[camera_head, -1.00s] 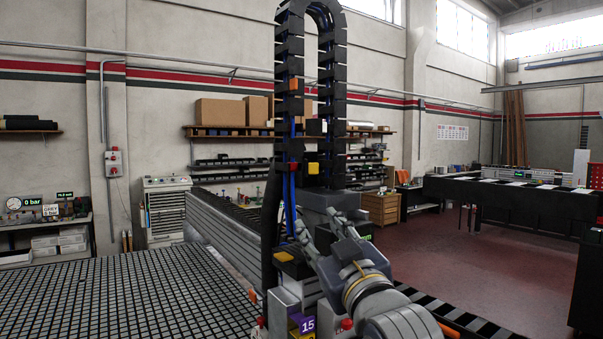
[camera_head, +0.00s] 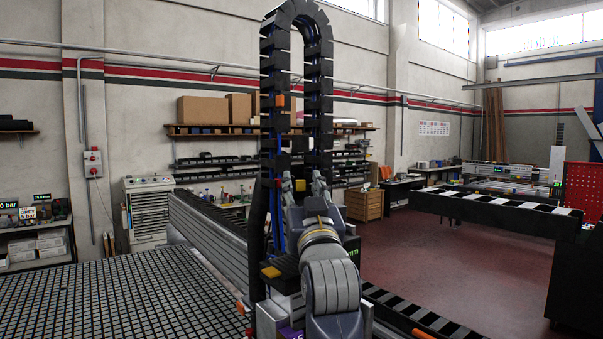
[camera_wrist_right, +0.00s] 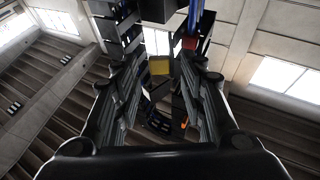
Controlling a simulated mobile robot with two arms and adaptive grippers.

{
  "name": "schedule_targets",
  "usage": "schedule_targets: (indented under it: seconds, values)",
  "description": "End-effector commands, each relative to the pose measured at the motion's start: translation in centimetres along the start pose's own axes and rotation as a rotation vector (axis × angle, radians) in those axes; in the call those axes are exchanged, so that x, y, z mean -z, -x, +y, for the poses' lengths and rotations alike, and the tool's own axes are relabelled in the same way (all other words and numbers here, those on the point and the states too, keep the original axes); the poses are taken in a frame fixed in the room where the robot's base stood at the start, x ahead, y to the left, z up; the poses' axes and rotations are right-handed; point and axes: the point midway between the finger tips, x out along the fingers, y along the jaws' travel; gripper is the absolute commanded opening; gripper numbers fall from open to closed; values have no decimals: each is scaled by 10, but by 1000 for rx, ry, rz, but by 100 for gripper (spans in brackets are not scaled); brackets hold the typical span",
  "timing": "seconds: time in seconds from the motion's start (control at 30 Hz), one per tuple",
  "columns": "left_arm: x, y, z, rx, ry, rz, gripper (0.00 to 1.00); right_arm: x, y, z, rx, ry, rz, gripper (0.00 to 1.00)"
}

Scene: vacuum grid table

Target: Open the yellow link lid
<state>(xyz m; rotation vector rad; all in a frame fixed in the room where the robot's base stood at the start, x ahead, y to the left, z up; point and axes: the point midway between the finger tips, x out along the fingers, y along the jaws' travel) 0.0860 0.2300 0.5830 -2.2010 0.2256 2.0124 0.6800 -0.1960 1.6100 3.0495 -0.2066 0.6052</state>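The yellow link lid (camera_wrist_right: 159,66) shows in the right wrist view as a small yellow square on the black cable chain. It lies in line with the gap between my right fingers, near their tips. I cannot tell whether they touch it. My right gripper (camera_head: 302,182) is open in front of the chain's lower right run in the head view, its fingers pointing up and away from the camera. The cable chain (camera_head: 318,95) forms a tall upright loop with blue cables inside. My left gripper is not in view.
An orange link (camera_head: 280,101) sits higher on the chain's left run. A reddish part (camera_wrist_right: 190,43) is right of the lid in the wrist view. The machine's grid table (camera_head: 120,300) spreads at lower left. Red floor (camera_head: 450,270) is open to the right.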

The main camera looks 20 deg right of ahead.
Motion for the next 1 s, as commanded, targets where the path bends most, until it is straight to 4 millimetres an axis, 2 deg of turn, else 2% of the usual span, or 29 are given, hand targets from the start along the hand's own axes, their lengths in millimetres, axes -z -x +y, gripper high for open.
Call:
schedule_targets:
  seconds: [0.13,0.47,0.63,1.0]
  values:
    - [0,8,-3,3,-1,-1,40,1,-12,0,1,0,-1,38]
    - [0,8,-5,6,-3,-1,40,0,-14,0,1,0,1,38]
    - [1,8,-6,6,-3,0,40,0,-14,0,0,0,0,0]
    - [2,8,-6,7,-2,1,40,-1,-14,3,21,-7,1,0]
